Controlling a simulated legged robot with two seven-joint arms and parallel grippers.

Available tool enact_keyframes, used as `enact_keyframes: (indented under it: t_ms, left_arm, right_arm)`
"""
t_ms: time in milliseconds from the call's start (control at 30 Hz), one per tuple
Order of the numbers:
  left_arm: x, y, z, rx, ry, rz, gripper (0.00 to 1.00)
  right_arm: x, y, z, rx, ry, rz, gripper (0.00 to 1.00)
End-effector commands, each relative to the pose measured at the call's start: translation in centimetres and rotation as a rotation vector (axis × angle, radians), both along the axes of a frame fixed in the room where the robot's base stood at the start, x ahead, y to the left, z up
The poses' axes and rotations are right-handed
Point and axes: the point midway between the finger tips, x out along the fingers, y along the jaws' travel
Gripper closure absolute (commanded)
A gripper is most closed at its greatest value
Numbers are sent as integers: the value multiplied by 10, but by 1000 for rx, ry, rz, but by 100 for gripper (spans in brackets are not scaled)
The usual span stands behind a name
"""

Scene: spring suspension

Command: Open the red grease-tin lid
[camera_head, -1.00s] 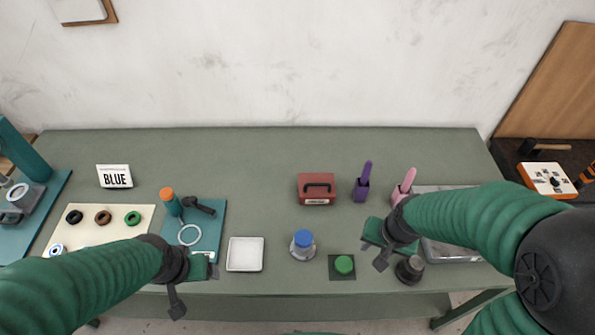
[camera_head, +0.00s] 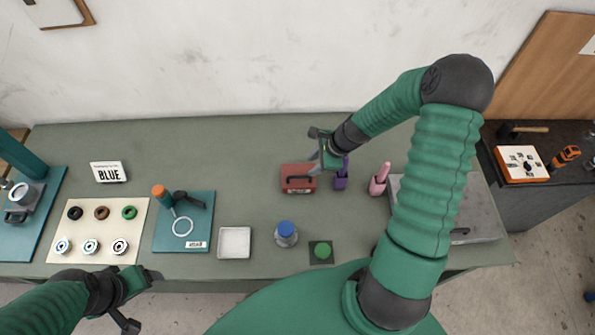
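The red grease tin (camera_head: 296,185) stands on the green bench, right of the middle, with its lid down and a dark handle on it. My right gripper (camera_head: 318,150) is open beside and above the tin's right rear corner. One finger points up and away, the other reaches down close to the tin's right end; whether it touches the tin I cannot tell. My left gripper (camera_head: 140,299) is open and empty, low at the left in front of the bench edge.
Purple (camera_head: 340,180) and pink (camera_head: 378,184) brush holders stand just right of the tin. A blue-capped bottle (camera_head: 286,234), green button (camera_head: 322,250) and white tray (camera_head: 234,243) are in front.

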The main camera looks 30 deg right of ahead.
Motion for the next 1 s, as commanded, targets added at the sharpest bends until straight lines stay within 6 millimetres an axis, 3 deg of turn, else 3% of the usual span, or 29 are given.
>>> enact_keyframes:
  t_ms: [200,433,800,1000]
  left_arm:
    - [0,0,17,0,0,0,25]
    - [0,0,27,0,0,0,25]
    - [0,0,27,0,0,0,25]
    - [0,0,27,0,0,0,25]
  right_arm:
    - [20,11,-52,7,3,4,66]
    - [36,21,-92,3,0,4,66]
    - [40,25,-102,-3,-1,4,66]
    - [40,22,-103,0,0,3,92]
